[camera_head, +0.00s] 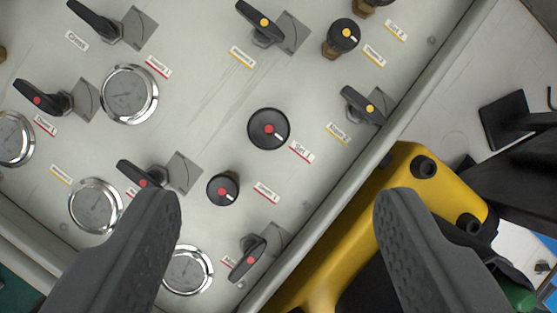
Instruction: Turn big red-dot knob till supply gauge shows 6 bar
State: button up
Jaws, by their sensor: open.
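The big black knob with a red dot and a white mark (268,129) sits near the middle of the panel (200,85). Its white mark points to the lower right. A smaller red-dot knob (223,189) is below and left of it. Round gauges show at the left (129,95), lower left (96,205) and bottom (188,270). Their dials and labels are too small to read, so I cannot tell which is the supply gauge. My gripper (277,205) is open and empty. Its two fingers are apart, below the big knob in the picture, and do not visibly touch it.
Red-dot levers (250,258) and yellow-dot levers (362,105) surround the knob, with a yellow-dot knob (343,35) at the upper right. The panel's raised edge (395,125) runs diagonally. A yellow body with black bolts (408,190) lies at the right, beside the edge.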

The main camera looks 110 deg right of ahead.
notch_tip(320, 180, down, 4)
jog(key=d+n+g+p, duration=0.1)
jog(key=d, duration=0.1)
jog(key=p, duration=0.2)
send_near(270, 133)
jog(key=shift+y, duration=0.4)
jog(key=x, duration=0.8)
jog(key=shift+w+d+f, duration=0.15)
jog(key=shift+d+f, duration=0.1)
jog(key=shift+f, duration=0.15)
jog(key=c, duration=1)
